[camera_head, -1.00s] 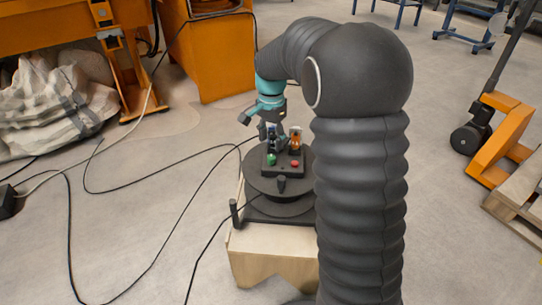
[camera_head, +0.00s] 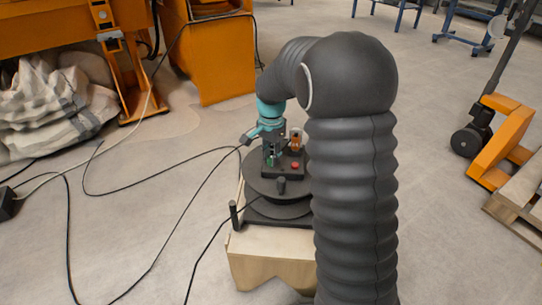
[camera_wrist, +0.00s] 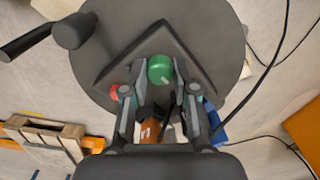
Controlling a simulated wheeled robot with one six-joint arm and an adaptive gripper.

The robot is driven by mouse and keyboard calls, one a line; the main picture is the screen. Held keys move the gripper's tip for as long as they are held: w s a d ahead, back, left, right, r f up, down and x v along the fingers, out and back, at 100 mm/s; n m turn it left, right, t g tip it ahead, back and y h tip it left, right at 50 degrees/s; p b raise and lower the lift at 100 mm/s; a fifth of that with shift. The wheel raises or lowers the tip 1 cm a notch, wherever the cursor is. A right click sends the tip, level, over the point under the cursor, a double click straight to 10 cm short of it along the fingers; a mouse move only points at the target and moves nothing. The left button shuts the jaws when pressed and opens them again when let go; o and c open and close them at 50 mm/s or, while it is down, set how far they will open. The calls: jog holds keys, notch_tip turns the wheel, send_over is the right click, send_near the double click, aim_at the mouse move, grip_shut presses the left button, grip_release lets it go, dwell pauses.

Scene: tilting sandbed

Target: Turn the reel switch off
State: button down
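The reel switch appears to be the green round knob (camera_wrist: 160,69) with a pale mark, on a dark plate on top of the cable reel (camera_wrist: 215,35). In the head view the knob (camera_head: 270,162) is partly hidden by my gripper (camera_head: 271,148). In the wrist view my gripper (camera_wrist: 160,80) is open, with one fingertip on each side of the knob. Small gaps seem to show between knob and fingers; I cannot tell whether either one touches.
A red button (camera_wrist: 113,91) sits beside the knob, left of the fingers in the wrist view. An orange plug or connector (camera_head: 296,142) stands behind. The reel rests on a wooden block (camera_head: 270,262). A black crank handle (camera_wrist: 72,30) sticks out. Cables cross the floor.

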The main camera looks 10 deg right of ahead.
aim_at(271, 158)
jog(key=shift+n, duration=0.4)
jog(key=n+p, duration=0.2)
jog(key=n, duration=0.3)
jog(key=n+p, duration=0.1)
jog(key=n, duration=0.5)
dwell(0.7)
jog(key=c, duration=0.9)
grip_release()
notch_tip(271, 158, up, 12)
